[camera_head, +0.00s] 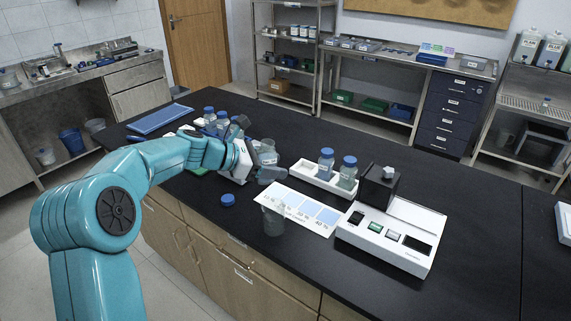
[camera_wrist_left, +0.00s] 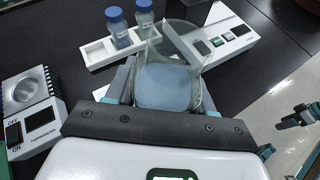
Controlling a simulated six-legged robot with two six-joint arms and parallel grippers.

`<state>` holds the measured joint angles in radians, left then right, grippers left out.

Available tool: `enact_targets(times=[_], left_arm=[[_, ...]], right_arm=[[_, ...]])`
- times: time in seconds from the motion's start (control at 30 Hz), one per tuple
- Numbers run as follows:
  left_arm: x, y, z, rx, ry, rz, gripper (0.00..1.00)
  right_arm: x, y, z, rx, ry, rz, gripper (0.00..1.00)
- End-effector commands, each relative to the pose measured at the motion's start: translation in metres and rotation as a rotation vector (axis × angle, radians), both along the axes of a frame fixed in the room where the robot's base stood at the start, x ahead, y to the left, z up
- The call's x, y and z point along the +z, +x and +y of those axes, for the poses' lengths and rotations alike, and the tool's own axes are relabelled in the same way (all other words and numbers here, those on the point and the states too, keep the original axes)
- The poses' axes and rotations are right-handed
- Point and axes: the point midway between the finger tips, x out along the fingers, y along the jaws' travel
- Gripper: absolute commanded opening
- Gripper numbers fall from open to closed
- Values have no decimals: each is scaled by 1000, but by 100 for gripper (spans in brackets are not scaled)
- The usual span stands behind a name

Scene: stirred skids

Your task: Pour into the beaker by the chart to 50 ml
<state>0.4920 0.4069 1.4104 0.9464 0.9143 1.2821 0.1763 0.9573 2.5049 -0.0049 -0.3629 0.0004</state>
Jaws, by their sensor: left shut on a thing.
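My left gripper (camera_head: 266,171) is shut on a clear glass beaker (camera_wrist_left: 168,82) with pale bluish liquid in it. In the head view this held beaker (camera_head: 267,153) is above the bench, behind and left of the chart. A second clear beaker (camera_head: 272,221) stands at the left front end of the printed chart (camera_head: 312,211); its contents and marks are too small to read. I cannot pick it out in the wrist view. A teal and black gripper, seemingly my right one (camera_wrist_left: 298,117), shows small at the right of the wrist view; its jaws are unclear.
A white tray (camera_head: 308,178) with two blue-capped bottles stands behind the chart. A white instrument (camera_head: 392,232) stands right of it. A loose blue cap (camera_head: 228,200) lies left of the beaker.

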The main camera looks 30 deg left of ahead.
Motion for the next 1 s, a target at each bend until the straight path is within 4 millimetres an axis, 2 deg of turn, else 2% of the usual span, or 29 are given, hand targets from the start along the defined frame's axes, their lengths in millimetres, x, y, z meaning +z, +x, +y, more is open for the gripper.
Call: enact_targets(times=[0.1, 0.3, 0.5, 0.63, 1.0], left_arm=[[-7, -2, 10, 18, 4, 0, 18], [-15, -4, 19, 29, 32, -5, 18], [-35, -3, 28, 28, 189, -19, 18], [-30, -3, 27, 29, 200, -20, 18], [-34, -4, 29, 27, 290, -28, 18]], right_arm=[[-3, 0, 0, 1, 0, 0, 78], [-7, 0, 0, 1, 0, 0, 78], [-28, 0, 0, 0, 0, 0, 78], [-22, 0, 0, 0, 0, 0, 78], [-23, 0, 0, 0, 0, 0, 78]])
